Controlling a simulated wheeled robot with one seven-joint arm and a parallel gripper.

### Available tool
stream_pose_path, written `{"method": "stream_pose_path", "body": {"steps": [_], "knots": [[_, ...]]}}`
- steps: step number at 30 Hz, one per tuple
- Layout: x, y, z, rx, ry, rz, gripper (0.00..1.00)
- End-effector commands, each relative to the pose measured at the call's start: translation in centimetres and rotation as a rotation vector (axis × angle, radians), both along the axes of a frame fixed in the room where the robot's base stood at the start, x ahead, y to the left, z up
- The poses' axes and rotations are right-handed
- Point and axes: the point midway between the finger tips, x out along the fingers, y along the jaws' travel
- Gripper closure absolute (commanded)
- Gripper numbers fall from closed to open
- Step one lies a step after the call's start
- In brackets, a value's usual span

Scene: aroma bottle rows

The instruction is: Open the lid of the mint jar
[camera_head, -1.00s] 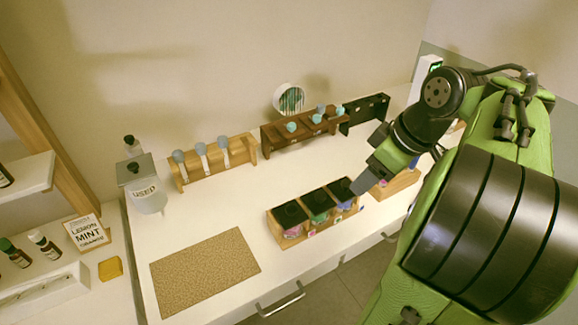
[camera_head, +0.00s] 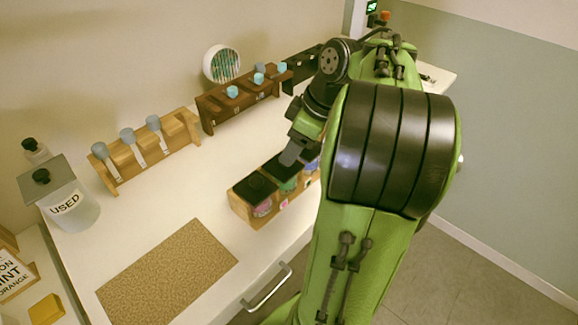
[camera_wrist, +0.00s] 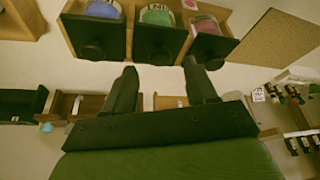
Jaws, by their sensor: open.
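A light wooden box (camera_head: 240,209) on the white table holds a row of jars with flat black lids. The pink jar (camera_head: 263,208) is at the left and the green jar (camera_head: 288,185) in the middle. A blue-purple jar (camera_head: 311,163) is partly hidden by my arm. In the wrist view the green jar (camera_wrist: 157,17) is central, between the blue-purple jar (camera_wrist: 103,9) and the pink jar (camera_wrist: 206,24), lids on. I cannot tell for sure which is mint. My gripper (camera_wrist: 162,82) is open and empty, near the middle lid (camera_wrist: 156,45).
A cork mat (camera_head: 168,270) lies left of the box. Behind stand a light rack (camera_head: 185,127) and a dark brown rack (camera_head: 210,112) with capped vials. A used-items jar (camera_head: 75,210) stands left. The table between racks and box is clear.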

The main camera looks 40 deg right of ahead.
Motion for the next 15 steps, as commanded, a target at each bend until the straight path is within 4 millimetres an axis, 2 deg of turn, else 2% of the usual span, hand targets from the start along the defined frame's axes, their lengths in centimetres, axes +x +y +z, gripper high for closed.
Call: {"method": "stream_pose_path", "body": {"steps": [1, 4, 14, 15], "knots": [[0.4, 0.2, -1.5, 0.001, 0.000, 0.003, 0.43], [0.9, 0.4, -2.6, 0.000, 0.000, 0.002, 0.43], [1.2, 0.5, -2.9, 0.000, 0.000, 0.001, 0.43], [1.2, 0.5, -2.9, 0.000, 0.000, 0.001, 0.48]]}}
